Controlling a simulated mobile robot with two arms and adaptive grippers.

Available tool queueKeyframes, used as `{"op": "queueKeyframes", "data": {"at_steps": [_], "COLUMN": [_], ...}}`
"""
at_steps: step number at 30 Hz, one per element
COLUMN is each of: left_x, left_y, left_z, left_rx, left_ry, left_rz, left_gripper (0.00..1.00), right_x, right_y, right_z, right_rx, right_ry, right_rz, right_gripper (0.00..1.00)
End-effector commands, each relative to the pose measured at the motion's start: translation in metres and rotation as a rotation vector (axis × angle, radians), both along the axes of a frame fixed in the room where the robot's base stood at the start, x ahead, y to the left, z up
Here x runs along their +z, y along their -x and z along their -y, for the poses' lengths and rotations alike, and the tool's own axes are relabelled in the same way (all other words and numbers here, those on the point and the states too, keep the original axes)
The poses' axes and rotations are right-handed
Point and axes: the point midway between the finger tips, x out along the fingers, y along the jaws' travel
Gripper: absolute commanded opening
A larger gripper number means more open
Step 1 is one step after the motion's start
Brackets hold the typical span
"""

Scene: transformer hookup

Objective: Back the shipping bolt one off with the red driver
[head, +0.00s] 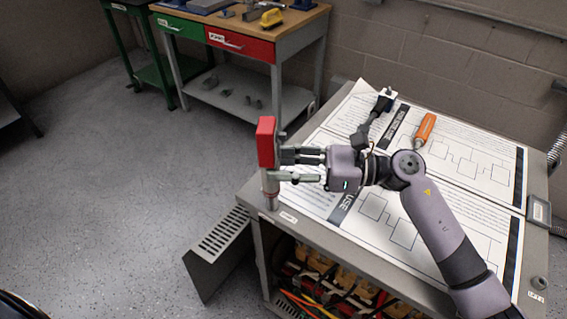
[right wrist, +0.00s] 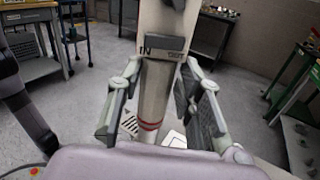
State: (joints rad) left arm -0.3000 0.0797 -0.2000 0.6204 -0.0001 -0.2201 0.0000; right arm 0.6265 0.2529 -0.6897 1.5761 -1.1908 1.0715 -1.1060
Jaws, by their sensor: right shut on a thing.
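My right gripper (head: 283,167) is shut on the red driver (head: 266,143), which stands upright over the near left corner of the grey transformer cabinet (head: 250,201). In the right wrist view, the driver's pale barrel with red bands (right wrist: 150,110) stands between the two fingers of my right gripper (right wrist: 163,125). The driver's lower end is at the cabinet top's corner, next to a small white label (head: 288,217). I cannot make out the shipping bolt there; the driver covers that spot. I cannot tell whether the tip touches it. My left gripper is not in view.
Printed sheets (head: 465,165) cover most of the cabinet top. An orange-handled tool (head: 425,128) lies on them. A vented grey panel (head: 218,250) leans beside the cabinet. Wires and parts (head: 335,285) fill the open front. A workbench (head: 300,22) stands behind; floor to the left is free.

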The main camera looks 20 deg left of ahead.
Motion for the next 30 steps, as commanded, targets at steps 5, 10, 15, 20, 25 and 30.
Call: {"op": "queueKeyframes", "data": {"at_steps": [5, 10, 15, 20, 25, 30], "left_x": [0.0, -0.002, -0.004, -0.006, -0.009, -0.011], "left_y": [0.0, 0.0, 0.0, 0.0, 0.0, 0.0], "left_z": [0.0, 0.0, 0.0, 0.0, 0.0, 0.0], "left_rx": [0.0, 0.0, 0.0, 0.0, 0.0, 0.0], "left_ry": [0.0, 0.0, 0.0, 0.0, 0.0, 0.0], "left_rz": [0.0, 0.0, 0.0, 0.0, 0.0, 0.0], "left_gripper": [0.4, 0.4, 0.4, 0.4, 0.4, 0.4], "right_x": [0.002, 0.001, 0.0, 0.0, -0.001, -0.002], "right_y": [0.0, 0.0, 0.0, 0.0, 0.001, 0.001], "right_z": [0.0, 0.0, 0.0, 0.0, -0.001, -0.001], "right_rx": [0.0, 0.0, 0.0, 0.001, 0.002, 0.003], "right_ry": [-0.004, -0.004, -0.004, -0.004, -0.005, -0.006], "right_rz": [0.001, 0.001, 0.001, 0.0, -0.001, -0.003], "right_gripper": [0.0, 0.0, 0.0, 0.0, 0.0, 0.0]}}
